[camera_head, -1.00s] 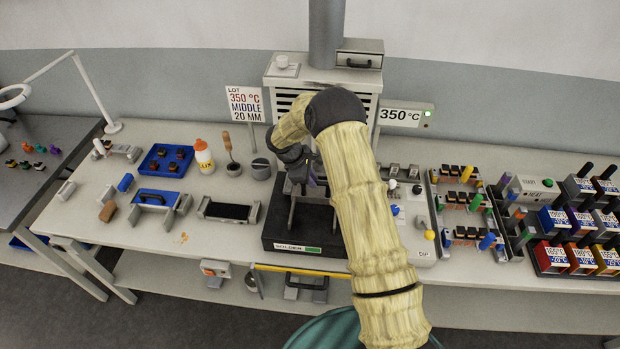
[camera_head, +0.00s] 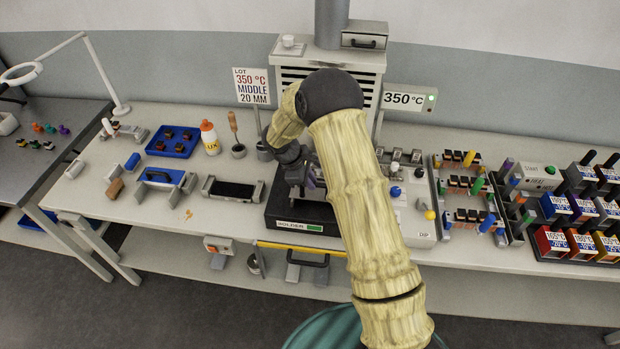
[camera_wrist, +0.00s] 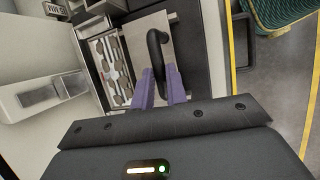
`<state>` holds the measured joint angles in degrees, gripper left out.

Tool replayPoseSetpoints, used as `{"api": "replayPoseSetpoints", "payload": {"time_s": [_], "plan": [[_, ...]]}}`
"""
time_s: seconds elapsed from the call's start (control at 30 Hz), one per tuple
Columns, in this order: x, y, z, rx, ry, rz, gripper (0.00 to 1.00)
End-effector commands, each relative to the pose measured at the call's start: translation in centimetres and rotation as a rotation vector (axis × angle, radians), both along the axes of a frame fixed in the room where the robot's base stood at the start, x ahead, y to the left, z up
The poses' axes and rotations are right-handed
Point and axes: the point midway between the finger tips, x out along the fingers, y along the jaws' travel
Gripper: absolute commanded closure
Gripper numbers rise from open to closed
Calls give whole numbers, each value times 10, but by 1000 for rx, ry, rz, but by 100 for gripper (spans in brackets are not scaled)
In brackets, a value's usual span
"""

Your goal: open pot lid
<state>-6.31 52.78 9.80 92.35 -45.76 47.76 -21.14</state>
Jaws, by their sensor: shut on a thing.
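The soldering pot (camera_head: 280,215) is a dark block with a "SOLDER" label, in the middle of the bench in the head view. Its lid (camera_wrist: 136,32) shows in the wrist view as a light grey flat plate with a black arched handle (camera_wrist: 157,45). My gripper (camera_wrist: 163,85) has its purple fingers on either side of the near end of the handle and is shut on it. In the head view my gripper (camera_head: 300,188) is over the pot, partly hidden by my arm. Whether the lid is resting or lifted I cannot tell.
A hood (camera_head: 330,65) stands behind the pot, with a "350 °C" sign (camera_head: 404,99) at its right. A black-topped fixture (camera_head: 232,190) is left of the pot. A dip panel (camera_head: 415,220) is close on the right. A yellow strip (camera_head: 300,248) marks the front edge.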

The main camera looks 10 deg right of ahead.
Motion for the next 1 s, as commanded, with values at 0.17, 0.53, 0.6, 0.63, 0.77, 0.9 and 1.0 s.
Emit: {"api": "replayPoseSetpoints", "payload": {"time_s": [0.17, 0.53, 0.6, 0.63, 0.77, 0.9, 1.0], "plan": [[-3, 0, 0, -14, 9, 4, 100], [-3, 8, -1, -14, 8, 19, 64], [-3, 9, 0, -13, 8, 19, 64], [-2, 9, 1, -13, 7, 18, 64], [-2, 13, 11, -14, 5, 18, 64], [-2, 21, 31, -12, 2, 15, 64], [-3, 29, 48, -13, 3, 14, 64]]}}
